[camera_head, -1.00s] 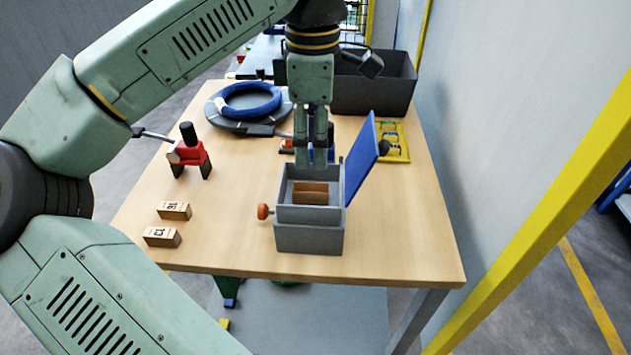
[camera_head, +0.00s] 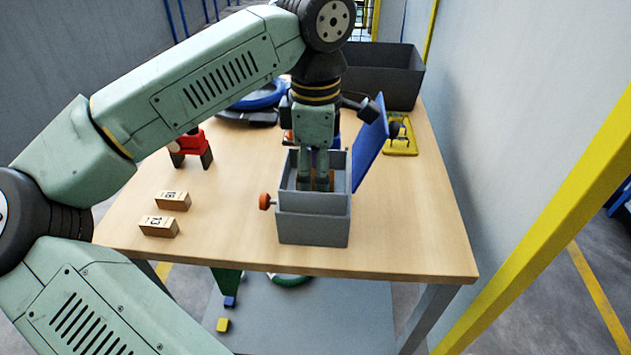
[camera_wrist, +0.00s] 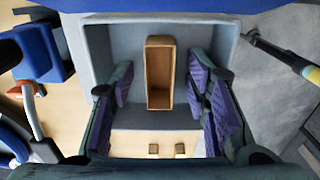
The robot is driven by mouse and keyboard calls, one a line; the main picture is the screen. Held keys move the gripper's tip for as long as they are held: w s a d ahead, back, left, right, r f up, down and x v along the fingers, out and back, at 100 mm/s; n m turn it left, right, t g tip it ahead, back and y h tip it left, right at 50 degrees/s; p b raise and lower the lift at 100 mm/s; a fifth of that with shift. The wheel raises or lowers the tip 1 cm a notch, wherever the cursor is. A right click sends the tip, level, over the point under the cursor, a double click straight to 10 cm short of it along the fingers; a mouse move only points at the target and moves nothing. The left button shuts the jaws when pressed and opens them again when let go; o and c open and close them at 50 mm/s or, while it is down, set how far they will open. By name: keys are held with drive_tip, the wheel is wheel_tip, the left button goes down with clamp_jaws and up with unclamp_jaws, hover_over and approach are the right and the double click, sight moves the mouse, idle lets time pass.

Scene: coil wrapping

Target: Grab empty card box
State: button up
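The empty card box is a small open brown box (camera_wrist: 160,78) inside a grey bin (camera_head: 313,228). In the wrist view it stands between the two purple-padded fingers of my gripper (camera_wrist: 162,95), with a gap on each side. In the head view my gripper (camera_head: 318,182) reaches down into the bin, and only slivers of the brown box show around the fingers. My gripper is open and does not touch the box in the wrist view.
Two small numbered wooden blocks (camera_head: 172,201) lie to the left. A black crate (camera_head: 385,80) stands at the back.

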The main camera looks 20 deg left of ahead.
drive_tip(key=c, duration=0.8)
drive_tip(key=shift+r, duration=0.1)
